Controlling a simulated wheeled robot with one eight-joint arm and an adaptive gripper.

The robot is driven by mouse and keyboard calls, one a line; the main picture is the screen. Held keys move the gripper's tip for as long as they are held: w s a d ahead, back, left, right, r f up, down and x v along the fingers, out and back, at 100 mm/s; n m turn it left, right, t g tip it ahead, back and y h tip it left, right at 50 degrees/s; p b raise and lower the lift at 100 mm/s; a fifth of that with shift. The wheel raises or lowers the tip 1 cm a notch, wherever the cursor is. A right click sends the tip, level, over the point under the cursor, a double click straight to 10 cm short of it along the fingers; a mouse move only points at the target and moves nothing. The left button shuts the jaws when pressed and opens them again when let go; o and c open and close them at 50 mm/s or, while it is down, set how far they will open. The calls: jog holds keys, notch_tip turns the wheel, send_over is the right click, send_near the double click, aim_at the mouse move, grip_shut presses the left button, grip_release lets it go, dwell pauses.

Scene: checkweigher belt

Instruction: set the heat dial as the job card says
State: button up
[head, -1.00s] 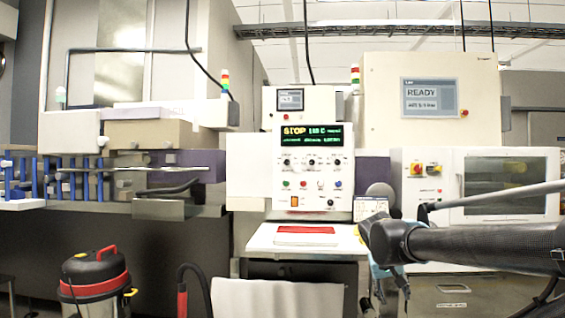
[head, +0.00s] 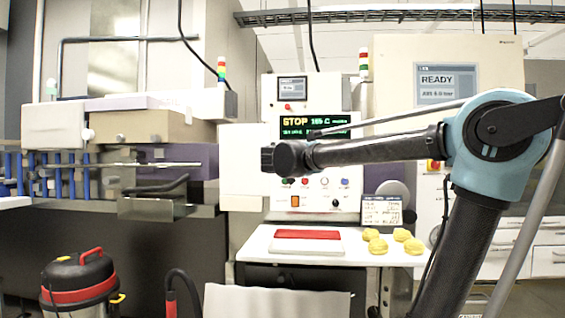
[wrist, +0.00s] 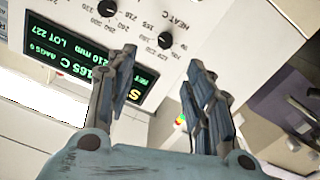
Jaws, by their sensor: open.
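The heat dial (wrist: 165,40) is a small black knob on the white control panel (wrist: 230,30), beside the upside-down label HEAT C in the wrist view. I cannot tell its setting for sure. The green display (wrist: 70,55) reads 165 C; in the head view the display (head: 315,124) also shows STOP. My gripper (wrist: 160,66) is open and empty, with its fingers spread towards the panel and apart from the dial. In the head view my arm's end hides the dial row. The job card (head: 381,210) stands right of the panel, its lines too small to read surely.
Another black knob (wrist: 107,8) sits near the heat dial. Below the panel, a white table (head: 255,245) holds a red-topped flat item (head: 307,234) and several yellow bags (head: 378,246). A black-and-red vacuum (head: 80,285) stands at the lower left.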

jog(key=w, duration=1.6)
jog(key=shift+w+a, duration=0.15)
jog(key=shift+w, duration=0.25)
jog(key=c, duration=1.1)
jog(key=shift+o, duration=0.2)
